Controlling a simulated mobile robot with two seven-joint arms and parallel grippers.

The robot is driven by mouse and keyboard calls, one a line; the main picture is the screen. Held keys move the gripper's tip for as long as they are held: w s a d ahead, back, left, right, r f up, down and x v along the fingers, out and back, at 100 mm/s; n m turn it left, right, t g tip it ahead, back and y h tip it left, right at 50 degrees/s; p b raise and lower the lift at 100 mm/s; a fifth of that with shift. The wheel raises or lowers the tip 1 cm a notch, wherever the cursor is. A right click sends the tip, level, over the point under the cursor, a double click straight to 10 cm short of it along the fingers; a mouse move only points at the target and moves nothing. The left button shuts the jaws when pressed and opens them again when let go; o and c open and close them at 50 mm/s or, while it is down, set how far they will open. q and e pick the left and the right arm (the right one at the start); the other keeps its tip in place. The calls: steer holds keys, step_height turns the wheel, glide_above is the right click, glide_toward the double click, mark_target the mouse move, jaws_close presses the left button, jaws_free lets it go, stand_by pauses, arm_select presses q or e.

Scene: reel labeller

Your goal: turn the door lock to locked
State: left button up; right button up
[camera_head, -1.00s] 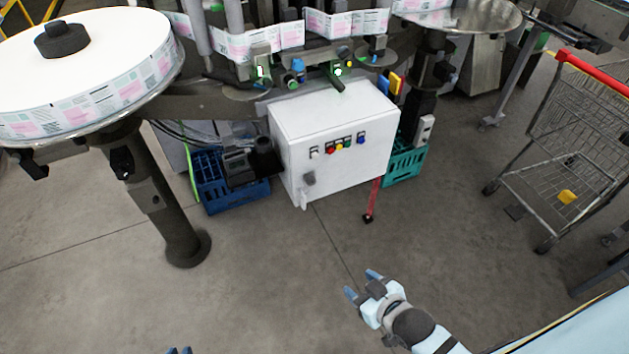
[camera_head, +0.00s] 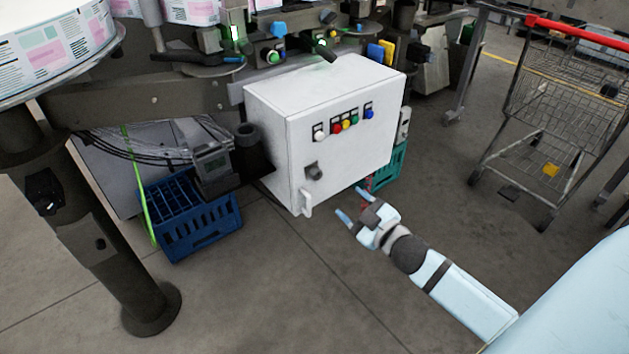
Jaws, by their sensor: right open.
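The white control cabinet (camera_head: 350,165) hangs below the labeller, with its front facing me. A small grey door lock (camera_head: 314,171) sits low on the left side of its front. A white handle (camera_head: 305,203) sticks out just below the lock. The lock's exact turn position is too small to tell. My right gripper (camera_head: 351,203) is open and empty, to the right of the lock and lower, in front of the cabinet's bottom edge and apart from the lock. My left gripper is not in the view.
A row of coloured buttons (camera_head: 346,123) is on the cabinet's upper front. A blue crate (camera_head: 205,236) stands left of it, and a teal crate (camera_head: 398,160) behind its right side. A shopping cart (camera_head: 535,130) stands at the right. The floor in front is clear.

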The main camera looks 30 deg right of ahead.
mark_target(318, 176)
steer(key=w, duration=0.4)
steer(key=w+b, duration=0.1)
steer(key=w, duration=0.2)
steer(key=w+a, duration=0.1)
steer(key=w, duration=0.3)
steer(key=shift+w, duration=0.35)
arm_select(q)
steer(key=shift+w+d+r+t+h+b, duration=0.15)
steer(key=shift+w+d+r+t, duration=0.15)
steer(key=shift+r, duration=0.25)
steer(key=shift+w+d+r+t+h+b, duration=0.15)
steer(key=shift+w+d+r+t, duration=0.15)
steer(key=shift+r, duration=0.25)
arm_select(e)
steer(key=shift+w, duration=0.55)
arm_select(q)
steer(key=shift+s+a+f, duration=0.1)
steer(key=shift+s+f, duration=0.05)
arm_select(e)
steer(key=c, duration=0.9)
